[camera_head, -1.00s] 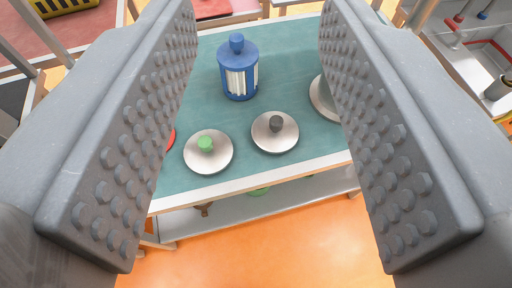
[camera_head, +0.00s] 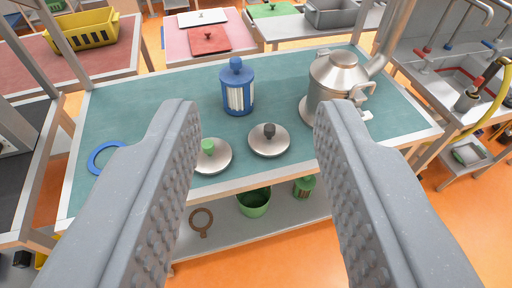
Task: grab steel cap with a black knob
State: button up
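The steel cap with a black knob (camera_head: 268,143) lies flat on the teal table top near its front edge, knob up. A similar steel cap with a green knob (camera_head: 213,157) lies just left of it, partly behind my left finger. My gripper (camera_head: 253,130) is open and empty, with its two grey studded fingers wide apart. The black-knobbed cap shows in the gap between the fingers, beyond and apart from them.
A blue lantern-like canister (camera_head: 237,90) stands behind the caps. A steel kettle (camera_head: 338,82) stands to the right, close to the right finger. A blue ring (camera_head: 104,157) lies at left. The shelf below holds a green pot (camera_head: 254,203). The table's middle left is clear.

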aim_at(267, 140)
jog(key=z, duration=0.15)
jog(key=i, duration=0.95)
jog(key=u, duration=0.1)
